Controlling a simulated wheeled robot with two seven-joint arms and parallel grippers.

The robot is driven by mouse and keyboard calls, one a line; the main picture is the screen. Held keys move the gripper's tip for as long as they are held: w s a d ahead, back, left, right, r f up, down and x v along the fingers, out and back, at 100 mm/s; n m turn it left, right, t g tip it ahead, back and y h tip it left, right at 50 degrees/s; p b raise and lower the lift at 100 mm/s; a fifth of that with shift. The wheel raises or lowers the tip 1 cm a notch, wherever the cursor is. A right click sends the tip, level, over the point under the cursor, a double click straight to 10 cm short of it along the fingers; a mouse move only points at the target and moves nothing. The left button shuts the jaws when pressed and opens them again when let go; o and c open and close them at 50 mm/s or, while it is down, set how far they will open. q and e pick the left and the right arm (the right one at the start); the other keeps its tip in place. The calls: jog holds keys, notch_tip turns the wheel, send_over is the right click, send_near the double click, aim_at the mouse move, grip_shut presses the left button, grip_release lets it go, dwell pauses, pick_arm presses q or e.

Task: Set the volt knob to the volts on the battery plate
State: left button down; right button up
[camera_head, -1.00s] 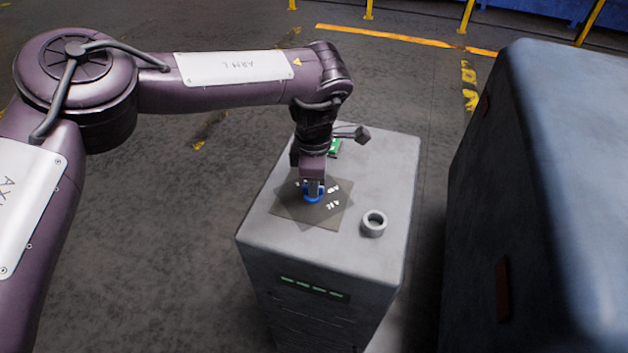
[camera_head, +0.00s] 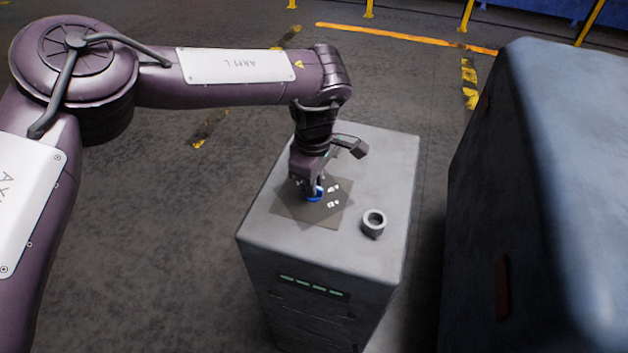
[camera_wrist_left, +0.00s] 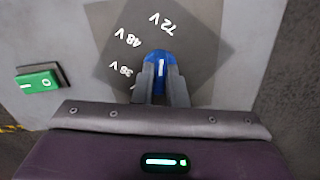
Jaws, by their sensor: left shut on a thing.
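The blue volt knob (camera_head: 314,194) sits on a dark square dial plate (camera_head: 292,209) on top of a grey cabinet. My left gripper (camera_head: 315,187) points down from above with its fingers shut on the knob. In the left wrist view, the knob (camera_wrist_left: 161,58) shows between the two fingers (camera_wrist_left: 161,88). Its white line points up the picture, roughly at the 72 V mark. Marks for 48 V and what looks like 38 V lie to its left; another mark is partly hidden by a finger. No readable battery plate is in view. My right gripper is not seen.
A grey ring (camera_head: 374,222) stands on the cabinet top (camera_head: 385,165), right of the dial plate. A green rocker switch (camera_wrist_left: 38,82) shows in the wrist view. Green display marks (camera_head: 311,288) are on the cabinet front. A large blue-grey block (camera_head: 560,180) stands at the right.

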pick_arm(q)
jog(key=shift+w+r, duration=0.1)
jog(key=c, duration=1.5)
grip_release()
jog(key=shift+o, duration=0.2)
notch_tip(320, 180, up, 7)
jog(key=shift+f+b, duration=0.2)
jog(key=shift+b, duration=0.9)
jog(key=shift+r, duration=0.55)
